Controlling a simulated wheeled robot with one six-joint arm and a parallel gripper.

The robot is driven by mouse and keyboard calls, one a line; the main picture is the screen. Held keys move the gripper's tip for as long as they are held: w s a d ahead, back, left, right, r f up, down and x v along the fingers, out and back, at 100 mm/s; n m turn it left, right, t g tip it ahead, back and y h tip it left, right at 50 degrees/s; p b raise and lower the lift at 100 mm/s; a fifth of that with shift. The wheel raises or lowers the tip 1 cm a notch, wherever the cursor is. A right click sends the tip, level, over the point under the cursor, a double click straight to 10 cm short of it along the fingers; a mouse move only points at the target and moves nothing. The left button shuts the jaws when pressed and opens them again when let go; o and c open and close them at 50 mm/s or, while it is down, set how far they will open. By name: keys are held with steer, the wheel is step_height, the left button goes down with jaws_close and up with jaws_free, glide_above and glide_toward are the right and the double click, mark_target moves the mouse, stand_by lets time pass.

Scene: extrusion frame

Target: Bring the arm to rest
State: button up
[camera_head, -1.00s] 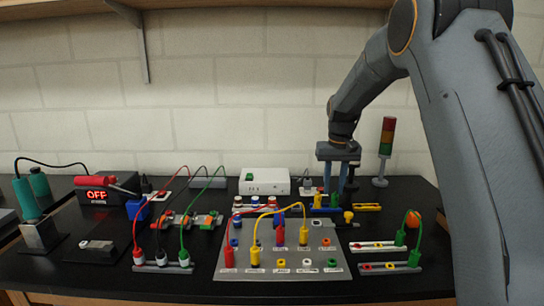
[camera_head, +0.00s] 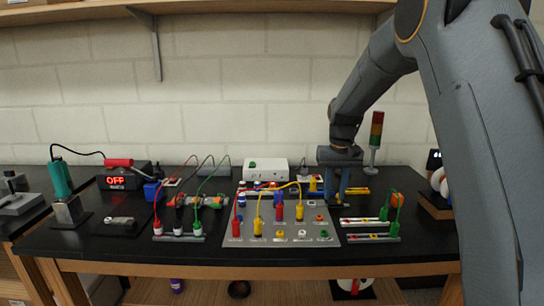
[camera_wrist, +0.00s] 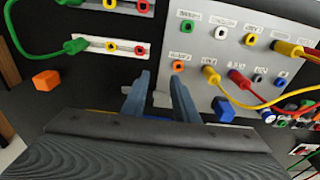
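My gripper (camera_head: 335,188) points down over the back right of the black bench (camera_head: 95,236), just behind and right of the grey socket board (camera_head: 285,238). In the wrist view my gripper (camera_wrist: 160,82) shows two blue-grey fingers standing apart with a gap between them. Nothing is held in the gap. The fingers' height above the bench is hard to tell. My arm comes down from the upper right of the head view.
Yellow and red leads (camera_wrist: 255,107) are plugged into the board. A stack light (camera_head: 376,130) stands behind the gripper. A shelf (camera_head: 215,10) runs above.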

steer(key=s+f, duration=0.3)
steer(key=s, duration=1.4)
steer(key=s+f, duration=0.4)
steer(key=s, duration=1.3)
steer(key=shift+a, duration=0.1)
